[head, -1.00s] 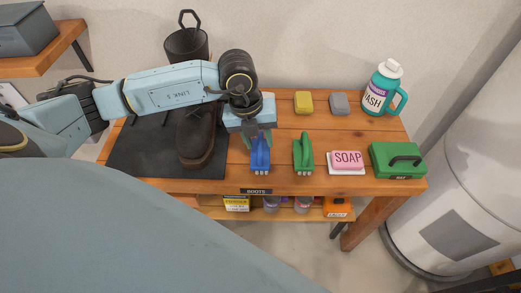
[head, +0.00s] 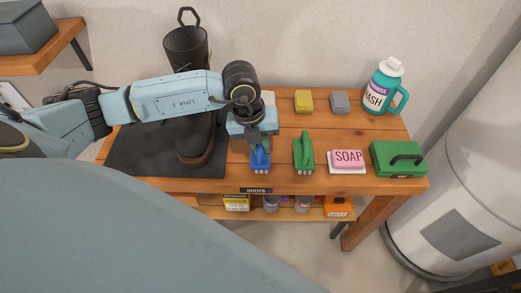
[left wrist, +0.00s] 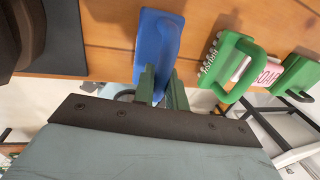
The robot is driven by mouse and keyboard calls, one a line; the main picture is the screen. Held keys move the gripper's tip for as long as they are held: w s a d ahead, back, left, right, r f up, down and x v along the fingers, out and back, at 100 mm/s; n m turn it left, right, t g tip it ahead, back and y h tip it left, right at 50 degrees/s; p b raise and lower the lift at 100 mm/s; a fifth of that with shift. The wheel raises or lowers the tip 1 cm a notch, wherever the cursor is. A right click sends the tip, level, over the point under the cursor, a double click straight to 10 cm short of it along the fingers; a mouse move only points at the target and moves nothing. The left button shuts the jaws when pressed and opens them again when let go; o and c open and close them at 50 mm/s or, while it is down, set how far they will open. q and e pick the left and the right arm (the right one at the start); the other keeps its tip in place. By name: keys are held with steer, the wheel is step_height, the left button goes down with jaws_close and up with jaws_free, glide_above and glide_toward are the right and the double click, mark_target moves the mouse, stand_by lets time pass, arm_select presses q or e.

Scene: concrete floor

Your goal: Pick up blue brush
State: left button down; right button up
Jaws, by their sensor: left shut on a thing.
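The blue brush (head: 260,160) is on the wooden table near its front edge, partly hidden by my left gripper in the head view. My left gripper (head: 261,143) is above it and shut on it. In the left wrist view the blue brush (left wrist: 157,45) extends away from between the fingers of my left gripper (left wrist: 161,90). I cannot tell whether the brush is lifted off the table. My right gripper is not in view.
A green brush (head: 304,151) is just right of the blue one. Pink soap (head: 348,158), a green box (head: 398,160), yellow (head: 303,102) and grey (head: 340,103) sponges and a teal jug (head: 383,89) are farther right.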

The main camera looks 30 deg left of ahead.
arm_select(q)
steer(key=shift+r, duration=0.1)
